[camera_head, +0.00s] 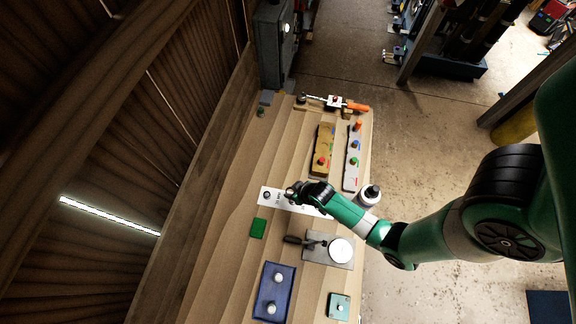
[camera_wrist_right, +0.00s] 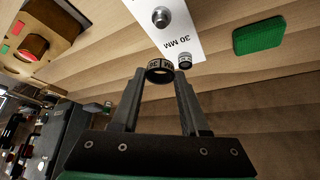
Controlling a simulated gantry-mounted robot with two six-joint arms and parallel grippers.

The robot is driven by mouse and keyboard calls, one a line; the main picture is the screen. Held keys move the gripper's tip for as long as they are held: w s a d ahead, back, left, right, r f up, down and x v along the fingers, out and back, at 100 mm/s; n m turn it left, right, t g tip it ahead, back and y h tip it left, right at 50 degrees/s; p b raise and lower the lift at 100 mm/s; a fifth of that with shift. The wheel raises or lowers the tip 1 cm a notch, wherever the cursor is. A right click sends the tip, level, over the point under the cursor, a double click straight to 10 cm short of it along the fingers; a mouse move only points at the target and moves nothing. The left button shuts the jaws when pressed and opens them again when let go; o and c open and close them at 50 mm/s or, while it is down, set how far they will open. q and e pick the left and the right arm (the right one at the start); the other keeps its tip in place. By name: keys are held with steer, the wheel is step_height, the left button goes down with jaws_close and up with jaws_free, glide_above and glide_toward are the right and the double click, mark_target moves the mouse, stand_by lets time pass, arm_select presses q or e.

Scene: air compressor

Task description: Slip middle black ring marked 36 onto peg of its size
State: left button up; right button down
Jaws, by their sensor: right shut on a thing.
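My right gripper (camera_wrist_right: 159,78) is shut on a black ring (camera_wrist_right: 160,73) with white markings, held between its fingertips; the markings are too small to read surely. The white plate (camera_wrist_right: 183,40) lies close beyond the ring, printed "30 MM" beside a metal peg (camera_wrist_right: 162,16). The 30 MM peg (camera_head: 267,194) shows at the plate's left end. My left gripper is out of view.
A green pad (camera_head: 258,228) lies nearby. Boards with coloured knobs (camera_head: 323,150) lie farther back. A wooden wall borders the left.

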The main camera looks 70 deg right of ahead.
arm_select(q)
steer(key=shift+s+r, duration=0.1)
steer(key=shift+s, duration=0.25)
arm_select(e)
steer(key=shift+s+a, duration=0.1)
steer(key=shift+s, duration=0.45)
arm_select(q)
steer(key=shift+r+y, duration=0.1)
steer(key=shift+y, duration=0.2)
arm_select(e)
step_height(320, 180, down, 6)
steer(key=b, duration=0.5)
arm_select(q)
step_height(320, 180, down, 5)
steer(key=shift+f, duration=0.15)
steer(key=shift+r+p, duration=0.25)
steer(key=shift+p, duration=0.05)
arm_select(e)
steer(key=shift+r, duration=0.1)
arm_select(q)
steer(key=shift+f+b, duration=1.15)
steer(key=shift+b, duration=0.05)
arm_select(e)
steer(key=shift+f, duration=1.3)
steer(key=shift+c, duration=1.5)
jaws_free()
